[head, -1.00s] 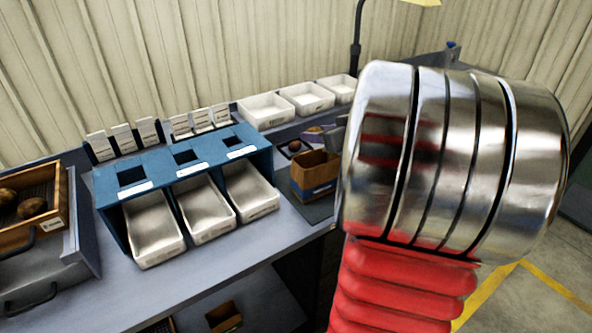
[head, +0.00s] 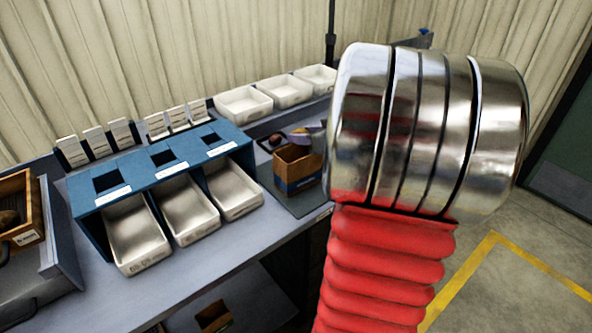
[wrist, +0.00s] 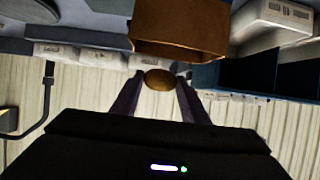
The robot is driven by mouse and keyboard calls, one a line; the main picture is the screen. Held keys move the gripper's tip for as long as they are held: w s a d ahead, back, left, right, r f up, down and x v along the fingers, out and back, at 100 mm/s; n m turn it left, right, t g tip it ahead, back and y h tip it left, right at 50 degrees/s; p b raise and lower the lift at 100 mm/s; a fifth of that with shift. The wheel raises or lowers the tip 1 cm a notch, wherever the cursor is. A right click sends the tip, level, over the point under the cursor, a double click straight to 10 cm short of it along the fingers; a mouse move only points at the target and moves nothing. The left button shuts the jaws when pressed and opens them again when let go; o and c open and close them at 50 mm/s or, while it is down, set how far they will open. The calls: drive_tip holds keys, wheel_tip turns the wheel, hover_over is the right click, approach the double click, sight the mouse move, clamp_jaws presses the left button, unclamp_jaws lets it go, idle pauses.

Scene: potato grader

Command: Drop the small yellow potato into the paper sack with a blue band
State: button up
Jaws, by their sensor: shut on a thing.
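The brown paper sack with a blue band (head: 297,172) stands open and upright on a dark mat, right of the blue sorting rack. It also shows close up at the top of the wrist view (wrist: 180,28). In the wrist view my gripper (wrist: 158,82) is shut on a small yellow-brown potato (wrist: 158,79), held between its two dark fingers. In that view the potato sits just beside the sack's edge. In the head view the fingertips show by the sack's top, partly hidden behind my arm. I cannot tell whether the potato is exactly over the opening.
A blue rack (head: 165,160) with white sloping trays stands left of the sack. White bins (head: 243,104) line the back. A wooden crate (head: 20,215) is at far left.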

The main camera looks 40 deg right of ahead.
drive_tip(key=shift+f, duration=1.55)
drive_tip(key=o, duration=1.1)
drive_tip(key=shift+s+r, duration=0.1)
drive_tip(key=v, duration=1.3)
drive_tip(key=shift+s, duration=0.25)
drive_tip(key=shift+r, duration=0.1)
